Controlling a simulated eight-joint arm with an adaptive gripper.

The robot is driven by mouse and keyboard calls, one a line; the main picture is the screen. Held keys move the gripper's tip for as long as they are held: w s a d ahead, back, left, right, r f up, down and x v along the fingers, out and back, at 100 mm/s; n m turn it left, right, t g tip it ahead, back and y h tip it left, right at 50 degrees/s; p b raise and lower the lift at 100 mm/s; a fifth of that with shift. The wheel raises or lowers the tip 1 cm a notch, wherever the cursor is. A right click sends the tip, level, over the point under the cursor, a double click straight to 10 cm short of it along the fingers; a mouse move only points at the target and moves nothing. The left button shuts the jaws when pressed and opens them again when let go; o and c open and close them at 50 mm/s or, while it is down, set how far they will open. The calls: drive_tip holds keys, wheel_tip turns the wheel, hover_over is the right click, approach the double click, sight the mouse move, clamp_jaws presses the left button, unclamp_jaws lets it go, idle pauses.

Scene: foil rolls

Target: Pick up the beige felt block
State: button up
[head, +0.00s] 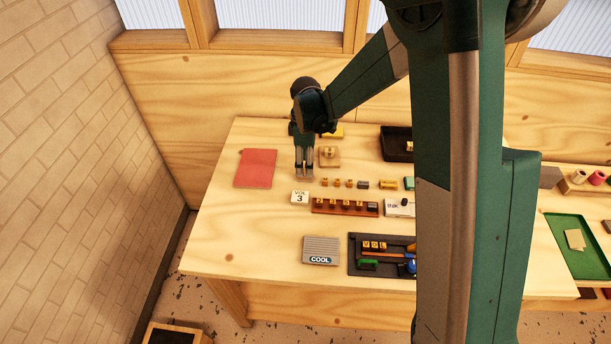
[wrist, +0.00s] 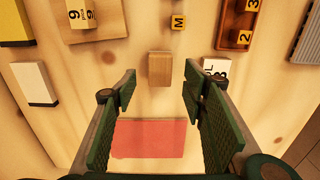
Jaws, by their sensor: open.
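A small tan block (wrist: 160,69), which looks like the beige felt block, lies on the wooden table in the wrist view. It appears between and just beyond the fingertips of my gripper (wrist: 159,80), with table showing on both sides of it. My gripper is open and empty. In the head view my gripper (head: 304,169) points down at the table, right of the red mat. The block (head: 305,178) shows there only as a small tan patch under the fingertips, mostly hidden. I cannot tell the exact height gap.
The red mat (head: 256,168) lies left of my gripper. A white "VOL 3" block (head: 300,198) stands close in front. A wooden tile (head: 329,157) and lettered cubes (head: 337,183) lie to the right. A white block (wrist: 35,83) lies to the left in the wrist view.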

drive_tip(key=shift+f, duration=2.6)
drive_tip(key=c, duration=1)
